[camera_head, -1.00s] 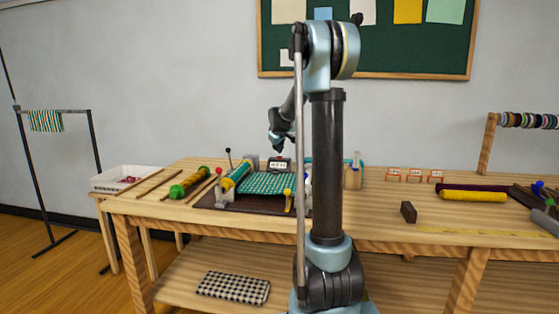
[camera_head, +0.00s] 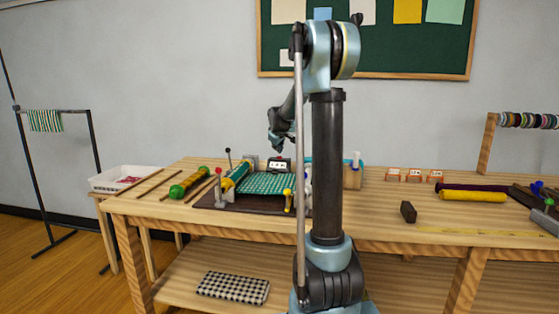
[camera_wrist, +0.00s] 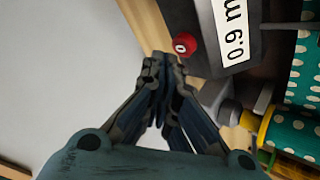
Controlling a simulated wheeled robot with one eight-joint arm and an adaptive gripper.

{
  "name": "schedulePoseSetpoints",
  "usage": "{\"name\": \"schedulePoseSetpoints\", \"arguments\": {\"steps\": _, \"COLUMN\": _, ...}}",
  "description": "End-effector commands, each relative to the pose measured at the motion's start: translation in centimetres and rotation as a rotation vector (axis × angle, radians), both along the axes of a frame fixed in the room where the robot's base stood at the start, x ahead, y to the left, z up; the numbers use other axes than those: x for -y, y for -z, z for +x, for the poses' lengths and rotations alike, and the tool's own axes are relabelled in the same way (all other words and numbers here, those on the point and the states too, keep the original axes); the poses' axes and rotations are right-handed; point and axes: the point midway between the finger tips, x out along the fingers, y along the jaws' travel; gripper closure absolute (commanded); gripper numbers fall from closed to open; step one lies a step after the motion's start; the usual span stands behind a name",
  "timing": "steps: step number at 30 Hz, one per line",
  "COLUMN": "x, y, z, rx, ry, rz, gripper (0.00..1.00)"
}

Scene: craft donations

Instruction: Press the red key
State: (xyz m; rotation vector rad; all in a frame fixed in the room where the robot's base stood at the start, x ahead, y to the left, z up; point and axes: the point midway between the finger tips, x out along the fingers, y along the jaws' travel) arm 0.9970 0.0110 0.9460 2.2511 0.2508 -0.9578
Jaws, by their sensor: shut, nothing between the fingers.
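The red key (camera_wrist: 185,44) is a small round red button with a pale mark. It sits at the edge of a dark box (camera_wrist: 183,12) whose white display (camera_wrist: 234,28) reads "0.9 m". In the head view the dark box (camera_head: 279,170) stands behind the teal dotted cloth; I cannot make out the key there. My gripper (camera_wrist: 166,61) is shut and empty. Its tips appear just beside the red key in the wrist view; I cannot tell whether they touch it. In the head view my gripper (camera_head: 278,149) hangs over the box.
The teal dotted cloth (camera_head: 266,184) lies on a dark board with rollers and upright levers (camera_head: 219,187) around it. My arm column hides part of the table. A brown block (camera_head: 408,212) and a yellow roll (camera_head: 472,195) lie to the right.

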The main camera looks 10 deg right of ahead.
Motion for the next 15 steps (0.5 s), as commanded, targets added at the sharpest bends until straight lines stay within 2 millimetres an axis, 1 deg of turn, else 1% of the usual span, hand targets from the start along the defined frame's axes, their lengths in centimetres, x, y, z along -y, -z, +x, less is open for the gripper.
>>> {"name": "schedulePoseSetpoints", "arguments": {"steps": 8, "x": -0.02, "y": 0.06, "z": 0.0, "rx": 0.0, "ry": 0.0, "rz": 0.0, "gripper": 1.0}}
{"name": "schedulePoseSetpoints", "arguments": {"steps": 15, "x": -0.04, "y": 0.66, "z": -0.07, "rx": 0.0, "ry": 0.0, "rz": 0.0, "gripper": 1.0}}
